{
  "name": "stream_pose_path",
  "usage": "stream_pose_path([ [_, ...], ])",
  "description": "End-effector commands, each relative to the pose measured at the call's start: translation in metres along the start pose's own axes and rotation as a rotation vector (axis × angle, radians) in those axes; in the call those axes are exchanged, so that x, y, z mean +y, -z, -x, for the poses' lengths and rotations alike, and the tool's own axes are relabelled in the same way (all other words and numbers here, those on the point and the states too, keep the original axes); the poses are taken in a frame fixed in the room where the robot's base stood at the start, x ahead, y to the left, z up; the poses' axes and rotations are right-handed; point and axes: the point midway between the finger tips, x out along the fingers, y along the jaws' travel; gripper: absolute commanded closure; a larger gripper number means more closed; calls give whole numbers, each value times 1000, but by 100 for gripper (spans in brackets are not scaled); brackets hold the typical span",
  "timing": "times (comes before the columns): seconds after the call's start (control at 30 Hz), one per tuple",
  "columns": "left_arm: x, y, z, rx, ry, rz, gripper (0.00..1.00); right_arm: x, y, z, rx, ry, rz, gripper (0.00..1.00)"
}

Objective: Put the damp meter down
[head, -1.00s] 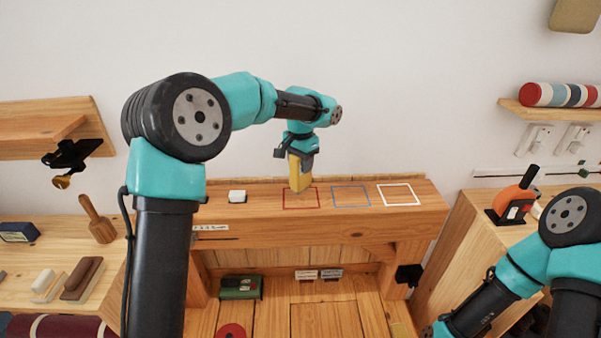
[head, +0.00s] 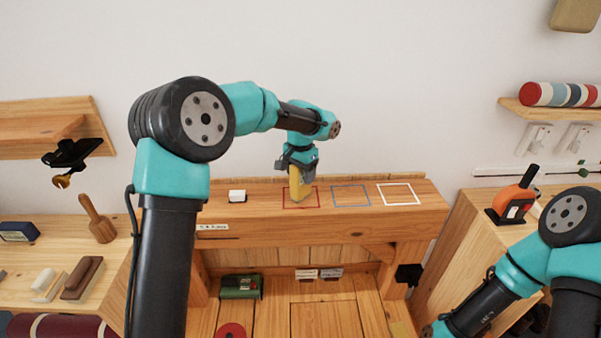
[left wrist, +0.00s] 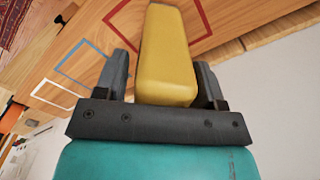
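The damp meter (head: 297,184) is a yellow block. It stands nearly upright with its lower end at the red square outline (head: 301,206) on the wooden bench top. My left gripper (head: 297,170) points down around its upper part. In the left wrist view, the meter (left wrist: 166,60) lies between the two fingers of this gripper (left wrist: 163,78). A narrow gap shows beside the meter, so the fingers look slightly open. The exact contact under the meter is hard to see. My right gripper is out of view; only my right arm shows at lower right.
A blue square outline (head: 351,205) and a white one (head: 398,203) lie to the right on the bench top, both empty. A mallet (head: 97,220) and an orange tool (head: 515,202) stand on side benches.

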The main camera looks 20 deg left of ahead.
Motion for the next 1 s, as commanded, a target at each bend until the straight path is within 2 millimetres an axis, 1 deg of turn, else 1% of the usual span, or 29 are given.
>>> stream_pose_path([
  [0.3,0,0,1,1,0,0,32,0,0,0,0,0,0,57],
  [0.47,0,0,10,3,1,0,32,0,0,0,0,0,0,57],
  [0.57,0,1,22,4,1,0,32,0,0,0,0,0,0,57],
  [0.67,0,1,39,5,2,1,32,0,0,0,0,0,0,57],
  [1.0,0,0,102,4,1,0,32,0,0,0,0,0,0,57],
])
